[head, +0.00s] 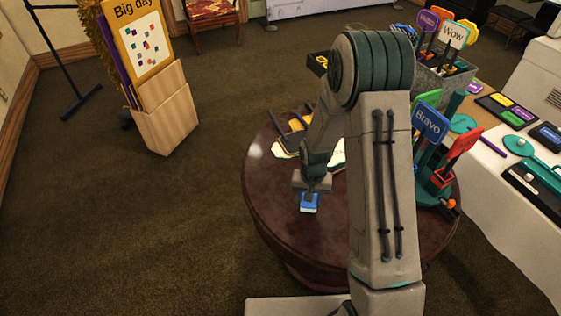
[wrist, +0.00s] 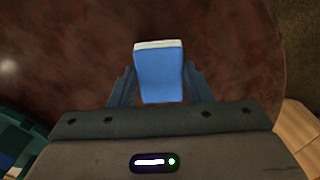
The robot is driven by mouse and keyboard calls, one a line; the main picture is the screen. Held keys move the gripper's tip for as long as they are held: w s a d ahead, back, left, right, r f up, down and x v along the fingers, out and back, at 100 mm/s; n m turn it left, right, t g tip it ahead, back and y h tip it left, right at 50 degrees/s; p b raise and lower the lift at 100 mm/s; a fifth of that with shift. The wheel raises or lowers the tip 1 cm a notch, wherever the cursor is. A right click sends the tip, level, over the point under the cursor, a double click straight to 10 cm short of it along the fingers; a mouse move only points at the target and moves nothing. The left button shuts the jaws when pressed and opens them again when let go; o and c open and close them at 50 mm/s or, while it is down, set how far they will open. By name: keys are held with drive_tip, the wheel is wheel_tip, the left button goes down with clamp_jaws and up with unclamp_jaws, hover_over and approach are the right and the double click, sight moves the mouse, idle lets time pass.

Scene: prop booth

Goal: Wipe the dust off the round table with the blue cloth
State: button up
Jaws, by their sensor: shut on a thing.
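The round table (head: 275,215) is dark reddish brown and stands in the middle of the head view. Its top also fills much of the wrist view (wrist: 70,60). My gripper (head: 309,194) is over the left part of the tabletop, pointing down. It is shut on the blue cloth (wrist: 160,75), a small folded blue pad with a pale edge, which shows between the two fingers in the wrist view. In the head view the cloth (head: 309,205) is at or just above the tabletop; I cannot tell if it touches. I make out no clear dust; a pale shine shows on the left of the top.
Prop signs, including a blue "Bravo" sign (head: 430,120), stand at the table's right side. Pale and dark items (head: 297,125) lie at its back, partly behind my arm. A white table (head: 510,210) stands at the right. Open carpet lies to the left.

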drive_tip(key=shift+r+p, duration=0.85)
drive_tip(key=shift+r, duration=1)
drive_tip(key=shift+s, duration=0.1)
